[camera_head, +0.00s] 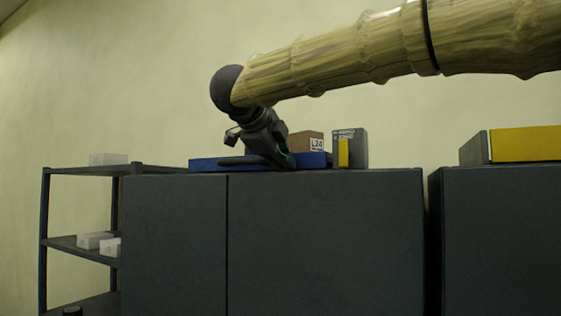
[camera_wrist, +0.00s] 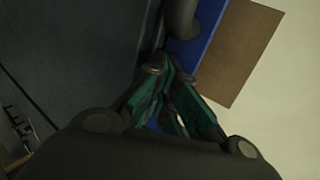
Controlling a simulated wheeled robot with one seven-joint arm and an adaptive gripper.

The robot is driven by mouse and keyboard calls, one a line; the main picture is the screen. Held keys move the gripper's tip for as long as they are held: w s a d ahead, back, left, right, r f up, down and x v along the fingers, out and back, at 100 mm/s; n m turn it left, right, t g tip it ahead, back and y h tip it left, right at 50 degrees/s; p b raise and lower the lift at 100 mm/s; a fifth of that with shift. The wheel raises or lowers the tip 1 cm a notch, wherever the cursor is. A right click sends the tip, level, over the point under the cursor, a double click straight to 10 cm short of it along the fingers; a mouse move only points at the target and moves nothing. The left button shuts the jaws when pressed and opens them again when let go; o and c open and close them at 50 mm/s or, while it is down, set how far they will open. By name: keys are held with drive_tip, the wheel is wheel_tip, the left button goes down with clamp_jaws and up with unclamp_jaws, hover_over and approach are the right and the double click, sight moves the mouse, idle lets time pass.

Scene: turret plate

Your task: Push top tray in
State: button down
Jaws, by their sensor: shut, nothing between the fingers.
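The blue tray (camera_head: 206,165) lies on top of the dark cabinet (camera_head: 325,230), along its front edge, with a brown box (camera_head: 306,141) on it. A dark rounded bar, perhaps its handle, shows at its front. My gripper (camera_head: 284,161) is shut and empty, angled down at the tray's front face and hiding part of it. In the wrist view my green-padded fingers (camera_wrist: 168,76) are together near the blue tray edge (camera_wrist: 203,48), beside the dark bar (camera_wrist: 181,20). The brown box (camera_wrist: 242,52) shows beyond. I cannot tell whether the fingers touch the tray.
A grey box with a yellow patch (camera_head: 360,148) stands right of the brown box. A shelf rack (camera_head: 80,242) with white boxes stands at left. Another dark cabinet (camera_head: 500,235) with a yellow-fronted item (camera_head: 525,143) stands at right, past a narrow gap.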

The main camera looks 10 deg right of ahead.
drive_tip(key=shift+f, duration=0.15)
drive_tip(key=shift+s+a, duration=0.15)
drive_tip(key=shift+a, duration=0.05)
drive_tip(key=s+a, duration=0.1)
drive_tip(key=s+a+b, duration=0.1)
drive_tip(key=s, duration=0.1)
drive_tip(key=shift+s+a, duration=0.2)
drive_tip(key=shift+s, duration=0.05)
drive_tip(key=b+v, duration=0.3)
drive_tip(key=v, duration=0.6)
drive_tip(key=shift+r, duration=0.4)
